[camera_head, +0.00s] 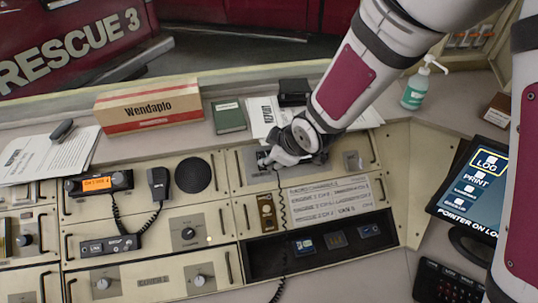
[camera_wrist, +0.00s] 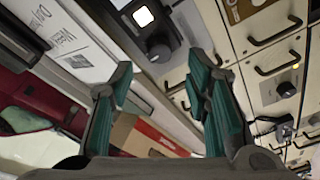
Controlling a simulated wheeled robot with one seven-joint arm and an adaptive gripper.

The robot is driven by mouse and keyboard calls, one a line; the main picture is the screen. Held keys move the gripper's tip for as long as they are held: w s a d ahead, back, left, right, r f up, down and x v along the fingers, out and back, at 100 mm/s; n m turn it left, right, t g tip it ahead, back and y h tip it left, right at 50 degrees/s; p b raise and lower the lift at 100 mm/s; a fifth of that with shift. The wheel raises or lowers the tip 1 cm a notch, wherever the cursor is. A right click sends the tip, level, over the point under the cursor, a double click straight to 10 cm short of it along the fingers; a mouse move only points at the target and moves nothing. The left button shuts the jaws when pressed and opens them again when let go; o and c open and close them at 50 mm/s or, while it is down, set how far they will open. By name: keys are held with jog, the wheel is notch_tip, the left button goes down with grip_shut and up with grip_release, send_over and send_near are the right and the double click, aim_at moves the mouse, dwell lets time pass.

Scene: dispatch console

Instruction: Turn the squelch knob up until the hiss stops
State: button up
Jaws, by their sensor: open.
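My gripper (camera_head: 268,160) hangs over the upper middle of the console, in front of a small grey panel that it partly hides. In the wrist view my gripper (camera_wrist: 165,92) shows its two teal-padded fingers spread, with nothing held. A dark knob (camera_wrist: 160,50) beside a lit white square (camera_wrist: 143,16) lies beyond the fingertips, apart from them. Other knobs on grey plates show at the middle (camera_head: 187,233), lower left (camera_head: 103,284) and lower middle (camera_head: 199,280). I cannot read which one is marked squelch.
A radio with an orange display (camera_head: 98,184) and a corded handset (camera_head: 158,183) sit at left. A Wendaplo box (camera_head: 150,106), a green book (camera_head: 229,117) and papers lie on the ledge. A sanitizer bottle (camera_head: 416,90) and screen (camera_head: 478,190) stand at right.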

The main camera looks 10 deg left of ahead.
jog(key=v, duration=0.7)
jog(key=shift+f, duration=0.1)
jog(key=s+d+r+m+t+h, duration=0.1)
jog(key=s+d+r+m+h, duration=0.1)
jog(key=d+r+m, duration=0.5)
jog(key=s+d+r+m+h, duration=0.1)
jog(key=d+r+h, duration=0.3)
jog(key=d, duration=0.7)
jog(key=s+d+r+m, duration=0.3)
jog(key=s+d+m, duration=0.1)
jog(key=s, duration=0.3)
jog(key=s+d+r+m+y, duration=0.1)
jog(key=s+d+r+m, duration=0.2)
jog(key=s+d+m, duration=0.2)
jog(key=s, duration=0.3)
jog(key=shift+r+g, duration=0.4)
